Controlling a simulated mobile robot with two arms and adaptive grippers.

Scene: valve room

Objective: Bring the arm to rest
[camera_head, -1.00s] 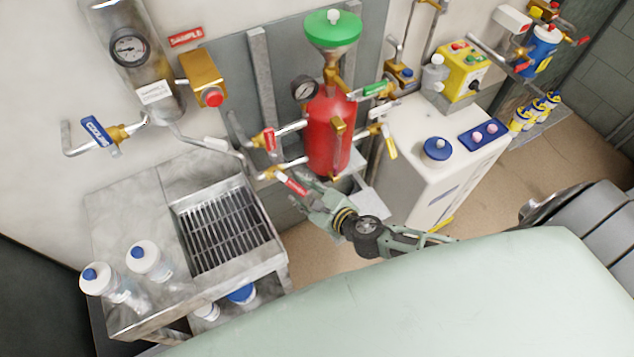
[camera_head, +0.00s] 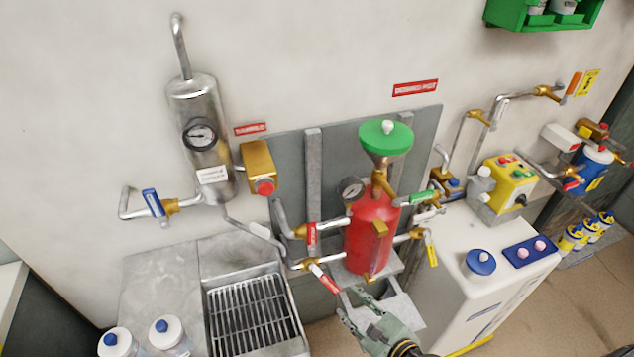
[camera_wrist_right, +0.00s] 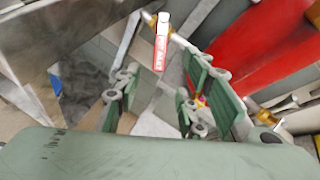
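My right gripper (camera_head: 356,305) is low in the head view, just below and right of the lower red-handled valve (camera_head: 325,280) on the pipe left of the red tank (camera_head: 370,235). In the right wrist view its two green-padded fingers (camera_wrist_right: 160,100) stand apart with an empty gap between them. A white and red valve handle (camera_wrist_right: 161,45) shows beyond the fingers, apart from them, with the red tank (camera_wrist_right: 265,50) to the right. My left gripper is not in view.
A metal sink with a grate (camera_head: 252,315) and white bottles (camera_head: 170,334) stand at lower left. A white cabinet (camera_head: 465,285) is to the right. A silver cylinder with a gauge (camera_head: 201,134) hangs on the wall. Open wall lies above.

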